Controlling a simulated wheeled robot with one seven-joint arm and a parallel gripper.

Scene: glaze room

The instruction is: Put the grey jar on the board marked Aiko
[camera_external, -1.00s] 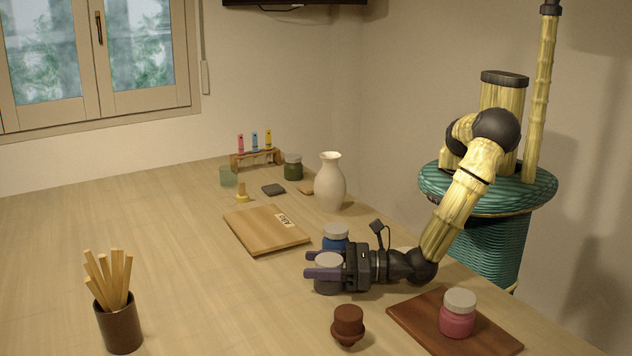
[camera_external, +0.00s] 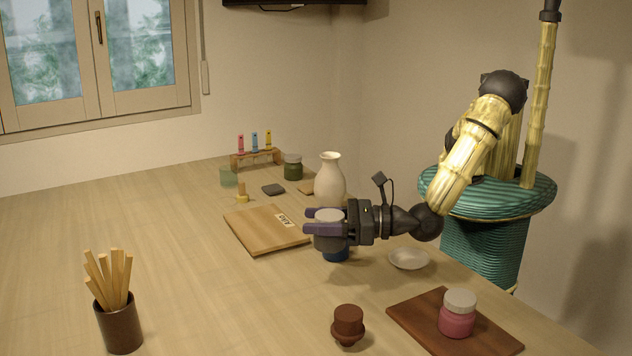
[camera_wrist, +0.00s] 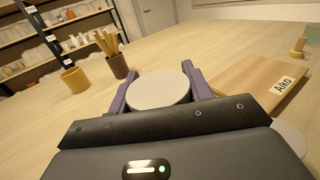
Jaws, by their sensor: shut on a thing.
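The grey jar (camera_external: 329,243), with a pale lid, is between the fingers of my gripper (camera_external: 324,228), which is shut on it. It is held upright above the table. In the wrist view, the pale round lid (camera_wrist: 160,91) shows between the fingertips of my gripper (camera_wrist: 162,84). The light wooden board (camera_external: 258,232) marked Aiko lies flat to the left of the jar, with nothing on it. The board (camera_wrist: 245,78) and its label also show at the right of the wrist view.
A shallow dish (camera_external: 408,260), a brown stopper-like thing (camera_external: 348,322) and a dark board (camera_external: 412,319) with a pink jar (camera_external: 457,318) are nearer. The left table is mostly clear.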

